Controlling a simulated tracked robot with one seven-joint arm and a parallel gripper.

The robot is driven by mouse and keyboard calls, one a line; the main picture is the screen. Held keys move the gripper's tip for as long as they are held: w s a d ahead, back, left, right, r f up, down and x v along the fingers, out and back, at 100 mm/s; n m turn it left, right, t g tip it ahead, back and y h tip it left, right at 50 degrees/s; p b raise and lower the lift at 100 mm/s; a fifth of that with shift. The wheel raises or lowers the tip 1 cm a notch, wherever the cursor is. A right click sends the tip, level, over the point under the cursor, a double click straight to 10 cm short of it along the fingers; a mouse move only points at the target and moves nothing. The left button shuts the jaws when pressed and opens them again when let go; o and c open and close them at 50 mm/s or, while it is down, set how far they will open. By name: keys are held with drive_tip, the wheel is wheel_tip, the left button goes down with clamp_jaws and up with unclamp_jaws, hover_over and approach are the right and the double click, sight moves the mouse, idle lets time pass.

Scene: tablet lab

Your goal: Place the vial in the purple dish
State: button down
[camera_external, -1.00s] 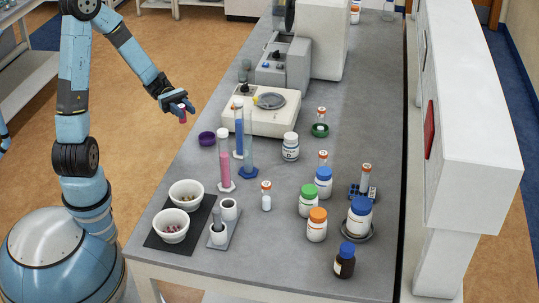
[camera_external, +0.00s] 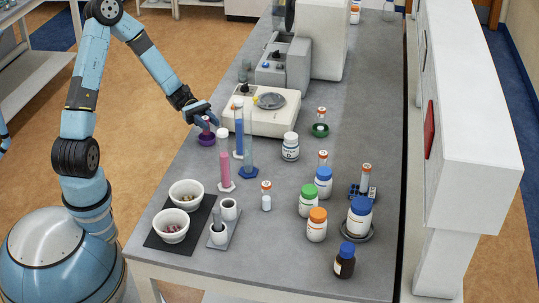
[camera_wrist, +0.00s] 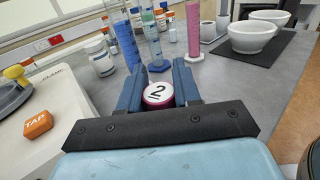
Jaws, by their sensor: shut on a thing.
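The vial (camera_external: 206,124) hangs upright in my gripper (camera_external: 204,118), directly over the purple dish (camera_external: 206,141) near the table's left edge. In the external view its lower end is at or just above the dish; I cannot tell whether it touches. In the wrist view my gripper (camera_wrist: 158,78) has its two blue fingers shut on the vial, whose white cap (camera_wrist: 158,94) has a dark "2" and a reddish rim. The dish is not clearly seen in the wrist view.
A blue cylinder (camera_external: 239,135) and a pink cylinder (camera_external: 224,165) stand close by. Another vial stands in a green dish (camera_external: 320,131). Several capped bottles and white bowls (camera_external: 186,194) occupy the front.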

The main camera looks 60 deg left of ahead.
drive_tip(key=shift+f, duration=1.55)
drive_tip(key=c, duration=0.8)
unclamp_jaws()
drive_tip(key=shift+f, duration=0.1)
